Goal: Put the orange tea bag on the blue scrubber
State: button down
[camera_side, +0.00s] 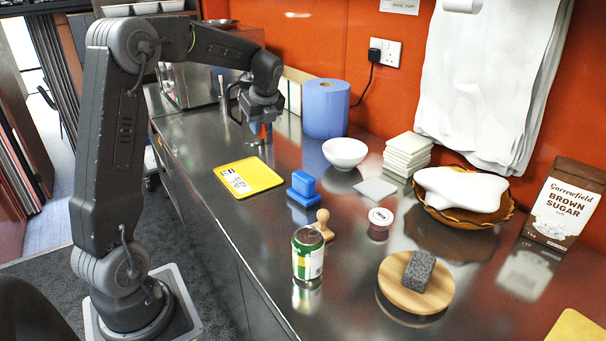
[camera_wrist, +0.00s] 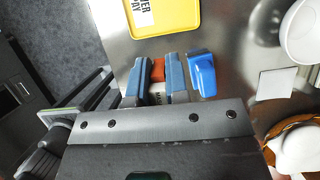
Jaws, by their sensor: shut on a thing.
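My gripper (camera_side: 262,130) is at the back left of the counter, pointing down. It is shut on the orange tea bag (camera_wrist: 158,69), which shows as a small orange piece with a pale part between the two blue-grey fingers in the wrist view. In the side view only a bit of orange shows at the fingertips. The blue scrubber (camera_side: 304,187) lies on the counter in front of my gripper and to its right, with nothing on it. It also shows in the wrist view (camera_wrist: 202,74), just right of the fingers.
A yellow sign (camera_side: 240,176) lies left of the scrubber. A white bowl (camera_side: 345,152) and blue paper roll (camera_side: 326,108) stand behind it. A grey tile (camera_side: 375,189), wooden stamp (camera_side: 322,225), green can (camera_side: 308,256) and round board (camera_side: 440,291) are to the right and front.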

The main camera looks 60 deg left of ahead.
send_over(300, 172)
jog(key=d, duration=0.1)
notch_tip(300, 172, down, 6)
jog(key=shift+f, duration=2.05)
jog(key=shift+f, duration=0.2)
jog(key=c, duration=1.1)
grip_release()
